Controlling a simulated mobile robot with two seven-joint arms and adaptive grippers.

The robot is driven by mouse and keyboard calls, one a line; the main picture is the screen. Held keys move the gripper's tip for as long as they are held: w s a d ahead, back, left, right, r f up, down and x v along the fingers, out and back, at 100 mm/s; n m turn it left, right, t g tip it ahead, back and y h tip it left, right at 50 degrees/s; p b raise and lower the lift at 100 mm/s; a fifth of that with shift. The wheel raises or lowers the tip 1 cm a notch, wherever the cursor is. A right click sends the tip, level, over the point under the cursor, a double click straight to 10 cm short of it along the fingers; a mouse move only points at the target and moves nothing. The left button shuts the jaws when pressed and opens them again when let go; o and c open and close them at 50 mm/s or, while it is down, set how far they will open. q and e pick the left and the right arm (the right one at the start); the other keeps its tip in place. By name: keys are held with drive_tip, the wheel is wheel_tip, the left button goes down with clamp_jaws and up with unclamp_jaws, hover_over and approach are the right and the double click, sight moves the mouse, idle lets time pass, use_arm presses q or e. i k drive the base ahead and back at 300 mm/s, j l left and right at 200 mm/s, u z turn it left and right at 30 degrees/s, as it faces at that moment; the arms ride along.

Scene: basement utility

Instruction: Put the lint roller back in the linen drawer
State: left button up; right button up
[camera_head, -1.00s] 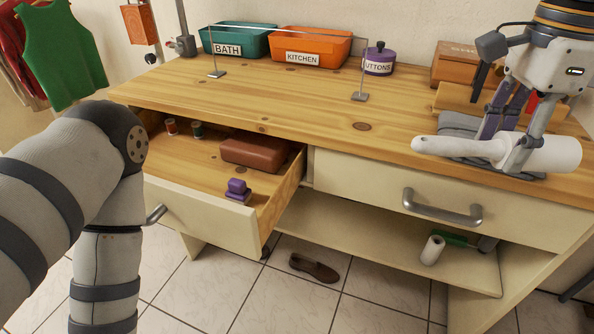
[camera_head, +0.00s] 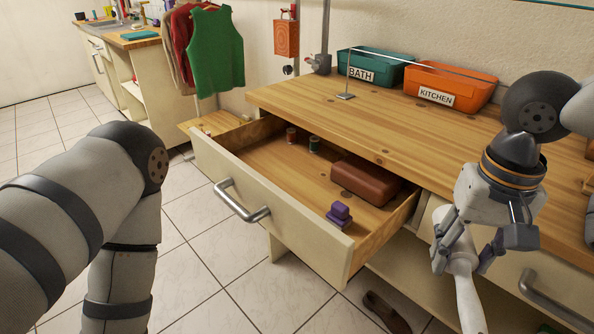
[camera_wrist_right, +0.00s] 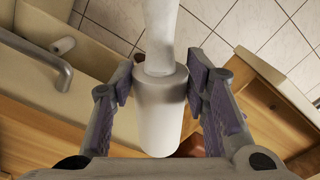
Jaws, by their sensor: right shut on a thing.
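My right gripper (camera_head: 468,250) is shut on the white lint roller (camera_head: 467,298), which hangs down from it in front of the desk, right of the open drawer (camera_head: 281,226). In the right wrist view the roller's thick cylinder (camera_wrist_right: 162,112) is between the purple finger pads, its handle pointing to the top. The open drawer holds a brown case (camera_head: 366,181), a purple block (camera_head: 340,213) and two small spools (camera_head: 314,144). No label shows on the drawer. My left arm is at the left; its gripper is out of view.
A teal BATH bin (camera_head: 370,68) and an orange KITCHEN bin (camera_head: 450,85) stand on the wooden desktop (camera_head: 330,105). A shut drawer's handle (camera_head: 555,305) is at the right. A brown shoe (camera_head: 386,312) lies on the floor. The drawer's left part is bare.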

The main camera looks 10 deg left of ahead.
sight(299, 183)
drive_tip(key=i+l+u, duration=0.15)
drive_tip(key=u, duration=0.3)
drive_tip(key=i+l+u, duration=0.25)
drive_tip(key=u, duration=0.25)
drive_tip(key=i+l+u, duration=0.1)
drive_tip(key=l+u, duration=0.35)
drive_tip(key=i+l+u, duration=0.1)
drive_tip(key=l+u, duration=0.15)
drive_tip(key=u, duration=0.2)
